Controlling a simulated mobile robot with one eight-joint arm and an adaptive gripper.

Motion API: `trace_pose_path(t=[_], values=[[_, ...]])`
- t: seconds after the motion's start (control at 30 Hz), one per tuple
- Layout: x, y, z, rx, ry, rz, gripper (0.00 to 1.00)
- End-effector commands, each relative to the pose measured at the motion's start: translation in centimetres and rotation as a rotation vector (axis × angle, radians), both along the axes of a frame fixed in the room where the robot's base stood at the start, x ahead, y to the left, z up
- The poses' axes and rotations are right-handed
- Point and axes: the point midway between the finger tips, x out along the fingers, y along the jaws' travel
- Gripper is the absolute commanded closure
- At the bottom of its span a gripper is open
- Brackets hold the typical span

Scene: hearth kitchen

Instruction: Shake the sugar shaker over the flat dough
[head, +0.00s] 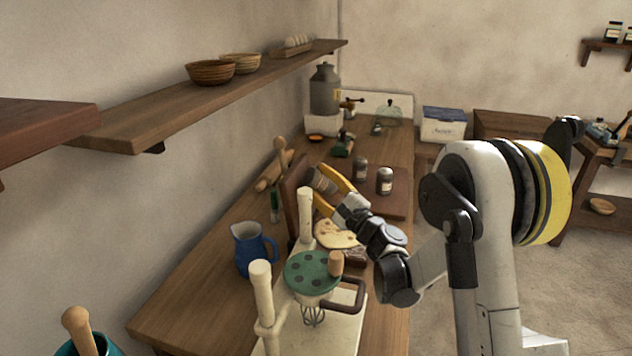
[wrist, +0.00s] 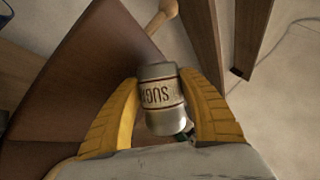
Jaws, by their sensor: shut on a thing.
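My gripper (head: 319,180) has yellow fingers and is shut on the sugar shaker (head: 326,184), held in the air over the worktop. In the wrist view the shaker (wrist: 160,98) sits between both fingers, metal-ended with a pale label. The letters "SUG" read upside down, so it appears tipped over. The flat dough (head: 338,233) is a pale, spotted disc on the worktop, below my gripper in the head view. Part of it is hidden behind my arm and the mixer. I cannot tell whether the shaker is directly above it.
Two similar jars (head: 360,168) (head: 385,181) stand on a brown board behind. An upright dark board (head: 296,185) is close left of the shaker. A cream stand mixer with green lid (head: 313,272) and a blue jug (head: 252,248) stand in front. A rolling pin (head: 272,172) lies by the wall.

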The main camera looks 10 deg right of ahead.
Motion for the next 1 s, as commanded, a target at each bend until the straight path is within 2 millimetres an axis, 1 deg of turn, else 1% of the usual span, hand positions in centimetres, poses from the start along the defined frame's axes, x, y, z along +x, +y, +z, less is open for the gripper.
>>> trace_pose_path(t=[0.17,0.5,0.8,0.87,1.0], values=[[-0.4,0.4,0.0,0.001,0.0,0.002,0.87],[-2.5,2.9,0.0,0.0,0.0,0.005,0.87],[-3.7,4.7,0.1,0.001,-0.003,0.014,0.87],[-3.8,4.8,0.0,0.0,-0.002,0.013,0.87],[-3.3,4.2,0.0,-0.001,-0.002,0.011,0.87]])
